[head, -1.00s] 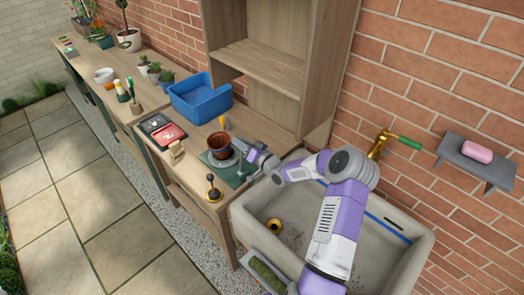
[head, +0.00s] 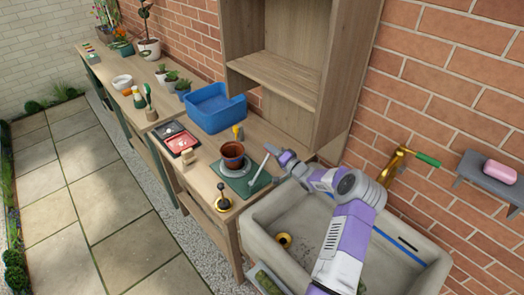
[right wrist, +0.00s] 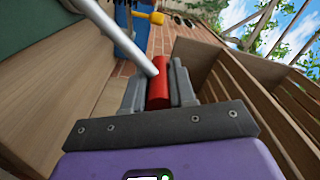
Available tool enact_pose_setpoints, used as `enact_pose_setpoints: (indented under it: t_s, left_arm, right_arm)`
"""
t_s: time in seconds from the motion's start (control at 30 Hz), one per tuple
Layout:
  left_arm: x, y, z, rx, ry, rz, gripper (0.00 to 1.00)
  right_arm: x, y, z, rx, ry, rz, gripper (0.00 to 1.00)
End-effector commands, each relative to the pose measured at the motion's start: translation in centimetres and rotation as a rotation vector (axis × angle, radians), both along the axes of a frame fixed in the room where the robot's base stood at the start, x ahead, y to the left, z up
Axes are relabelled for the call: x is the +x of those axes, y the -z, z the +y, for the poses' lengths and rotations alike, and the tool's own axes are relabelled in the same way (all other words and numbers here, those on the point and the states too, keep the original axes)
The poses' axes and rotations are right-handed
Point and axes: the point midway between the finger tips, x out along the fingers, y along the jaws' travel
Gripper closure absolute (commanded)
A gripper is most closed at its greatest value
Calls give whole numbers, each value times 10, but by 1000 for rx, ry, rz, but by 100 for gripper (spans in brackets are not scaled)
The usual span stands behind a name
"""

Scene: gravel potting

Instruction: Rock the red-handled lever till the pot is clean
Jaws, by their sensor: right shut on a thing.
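The lever shows as a pale metal rod (head: 260,169) rising beside the pot, leaning towards the sink. In the right wrist view its red handle (right wrist: 158,88) sits between the fingers of my right gripper, which is shut on it; the rod (right wrist: 118,33) runs up and left from it. The same gripper (head: 277,155) is right of the pot in the head view. The brown pot (head: 232,151) stands upright on a pale round base on a green plate (head: 259,184). Its inside is too small to judge for cleanness. My left gripper is not in view.
A black-knobbed lever (head: 222,196) stands at the bench's front. A stone sink (head: 262,226) is on the right, under a brass tap (head: 392,165).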

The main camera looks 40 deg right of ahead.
Motion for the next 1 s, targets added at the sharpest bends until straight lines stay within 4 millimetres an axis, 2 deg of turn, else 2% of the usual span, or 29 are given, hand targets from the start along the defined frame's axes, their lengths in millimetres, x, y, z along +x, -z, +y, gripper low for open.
enact_pose_setpoints:
  t_s: [0.03, 0.4, 0.43, 0.57, 0.6, 0.87, 1.0]
  left_arm:
    - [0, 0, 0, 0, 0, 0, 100]
    - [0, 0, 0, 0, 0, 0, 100]
    - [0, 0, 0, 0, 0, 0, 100]
    - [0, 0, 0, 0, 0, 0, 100]
    - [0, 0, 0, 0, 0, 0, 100]
    - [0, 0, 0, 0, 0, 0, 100]
    - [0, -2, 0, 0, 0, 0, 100]
  right_arm:
    - [-1, 5, 2, 5, -5, 6, 100]
    - [-2, 7, 2, 6, -6, 10, 100]
    - [-2, 7, 2, 6, -6, 10, 72]
    - [-2, 7, 1, 5, -5, 10, 52]
    - [-2, 6, 1, 4, -4, 8, 49]
    - [-2, 4, 0, 2, -1, 5, 49]
    - [-15, 3, -1, 2, 0, 7, 49]
